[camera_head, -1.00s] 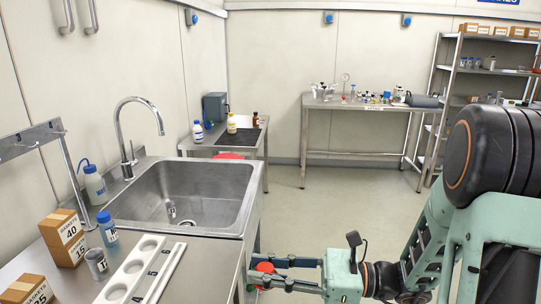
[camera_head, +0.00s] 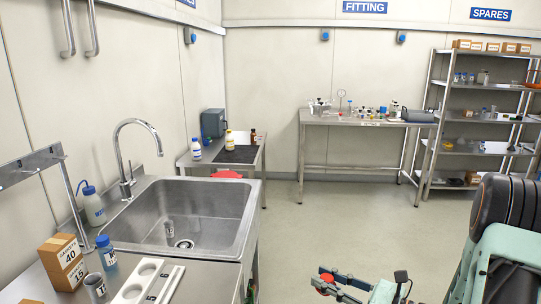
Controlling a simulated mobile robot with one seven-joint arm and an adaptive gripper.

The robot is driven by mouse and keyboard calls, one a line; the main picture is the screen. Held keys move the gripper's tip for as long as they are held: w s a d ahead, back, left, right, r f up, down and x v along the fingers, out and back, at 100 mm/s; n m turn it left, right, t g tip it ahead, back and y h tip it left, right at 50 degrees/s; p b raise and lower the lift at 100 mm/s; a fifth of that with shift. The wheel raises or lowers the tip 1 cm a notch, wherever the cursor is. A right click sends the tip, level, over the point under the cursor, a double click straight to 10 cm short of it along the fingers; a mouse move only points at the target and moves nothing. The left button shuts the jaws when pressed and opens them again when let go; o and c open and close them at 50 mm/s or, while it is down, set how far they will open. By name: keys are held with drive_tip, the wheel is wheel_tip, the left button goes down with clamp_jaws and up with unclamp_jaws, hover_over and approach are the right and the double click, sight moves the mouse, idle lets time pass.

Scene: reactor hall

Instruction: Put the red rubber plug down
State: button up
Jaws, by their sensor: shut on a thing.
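My gripper (camera_head: 322,280) is low in the picture, right of the sink counter and over the floor. Its dark jaws are shut on the red rubber plug (camera_head: 326,278), a small red round piece between the fingertips. The jaws cover part of the plug, and the bottom of the picture cuts off part of the gripper. The plug is held clear of the counter, apart from any surface I can see.
A small side table (camera_head: 190,162), a fitting bench (camera_head: 340,121) and a spares shelf (camera_head: 480,148) stand behind. The middle floor is open.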

sight(327, 277)
drive_tip(key=shift+r+p, duration=3.25)
drive_tip(key=shift+p, duration=2)
drive_tip(key=shift+a, duration=0.1)
drive_tip(key=shift+w+a+r+m+t+h, duration=0.1)
drive_tip(key=shift+a+r+m+t+h, duration=0.05)
drive_tip(key=shift+m+t+h, duration=0.4)
drive_tip(key=shift+w+a+r+m+t+h, duration=0.1)
drive_tip(key=shift+m+t+h, duration=0.65)
drive_tip(key=shift+t+h, duration=0.15)
drive_tip(key=shift+m+t+h, duration=0.7)
drive_tip(key=shift+t+h, duration=0.05)
drive_tip(key=shift+h, duration=0.1)
drive_tip(key=shift+s+d+f+m+t+h, duration=0.25)
drive_tip(key=shift+d+f+m+t+h, duration=0.15)
drive_tip(key=shift+m+h, duration=0.3)
drive_tip(key=shift+r, duration=0.1)
drive_tip(key=shift+w, duration=0.1)
